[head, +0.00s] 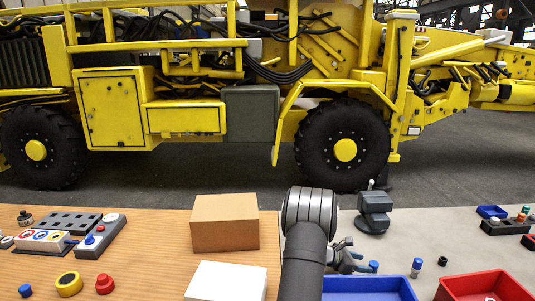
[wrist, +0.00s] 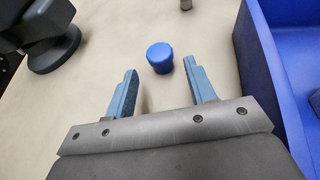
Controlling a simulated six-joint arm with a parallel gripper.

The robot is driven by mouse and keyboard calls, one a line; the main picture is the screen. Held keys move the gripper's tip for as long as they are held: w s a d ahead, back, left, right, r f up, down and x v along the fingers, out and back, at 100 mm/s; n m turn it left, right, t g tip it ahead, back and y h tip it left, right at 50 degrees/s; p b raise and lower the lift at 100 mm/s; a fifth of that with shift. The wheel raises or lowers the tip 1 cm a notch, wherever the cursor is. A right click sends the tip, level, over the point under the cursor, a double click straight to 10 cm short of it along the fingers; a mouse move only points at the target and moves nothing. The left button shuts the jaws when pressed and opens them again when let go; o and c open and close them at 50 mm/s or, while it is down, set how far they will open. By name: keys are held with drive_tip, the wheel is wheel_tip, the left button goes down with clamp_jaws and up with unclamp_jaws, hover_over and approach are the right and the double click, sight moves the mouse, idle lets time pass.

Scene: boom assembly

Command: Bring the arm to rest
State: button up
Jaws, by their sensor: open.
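My gripper (head: 350,257) is at the end of my arm, low over the grey part of the table, in the middle of the head view. My arm partly hides it there. In the wrist view my gripper (wrist: 160,75) has its two blue-grey fingers well apart with nothing held between them. A blue-capped part (wrist: 160,57) stands on the table just beyond the gap between the fingertips. A blue-capped part (head: 374,266) also shows just right of my gripper in the head view.
A blue bin (head: 368,281) is close in front of my gripper, with a red bin (head: 480,280) to its right. A grey vise (head: 375,212) stands behind. A cardboard box (head: 225,222) and a white box (head: 226,281) are left of my arm. A yellow vehicle (head: 110,105) fills the background.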

sight(374, 263)
drive_tip(key=x, duration=0.5)
drive_tip(key=shift+w+d+r, duration=0.15)
drive_tip(key=shift+d+r, duration=0.15)
drive_tip(key=shift+d, duration=0.15)
wheel_tip(374, 263, up, 4)
drive_tip(key=shift+f, duration=0.2)
drive_tip(key=s+d+r, duration=0.5)
drive_tip(key=s+r, duration=0.5)
drive_tip(key=r, duration=0.1)
drive_tip(key=w+a+r+n+t+y, duration=0.2)
drive_tip(key=w+a+n+t, duration=0.35)
drive_tip(key=w+a, duration=1.05)
drive_tip(key=w+a+n+t+y, duration=0.2)
drive_tip(key=w+a, duration=0.2)
drive_tip(key=a, duration=0.8)
drive_tip(key=w+a+n+t+y, duration=0.2)
drive_tip(key=w+a+n+y, duration=0.1)
drive_tip(key=a, duration=0.9)
drive_tip(key=shift+w, duration=0.75)
drive_tip(key=shift+d+r, duration=0.1)
